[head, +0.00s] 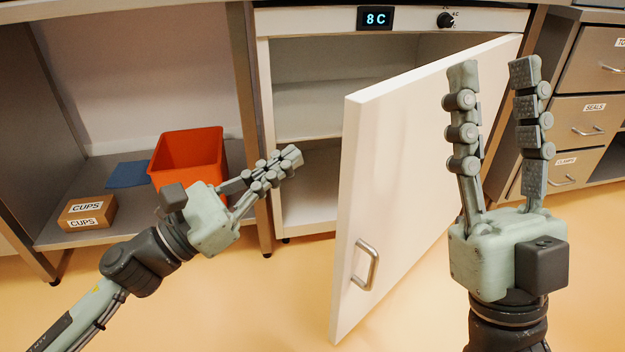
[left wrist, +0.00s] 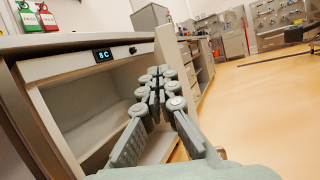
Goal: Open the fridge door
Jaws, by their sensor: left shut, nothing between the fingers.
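The fridge (head: 392,18) stands in the middle of the head view, with a display reading 8 C. Its white door (head: 405,150) is swung out on its right-side hinge, and the inside shows. The door's metal handle (head: 365,265) is near the lower left of the door and nothing holds it. My left gripper (head: 292,157) is shut and empty in front of the opening, left of the door edge. It also shows in the left wrist view (left wrist: 158,72), with the door (left wrist: 172,70) beyond it. My right gripper (head: 492,68) is open and empty, pointing up in front of the door.
An orange bin (head: 190,158), a blue cloth (head: 128,174) and a box labelled CUPS (head: 88,212) sit on the shelf at left. Labelled drawers (head: 590,115) stand at right. The floor (head: 270,300) in front is clear.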

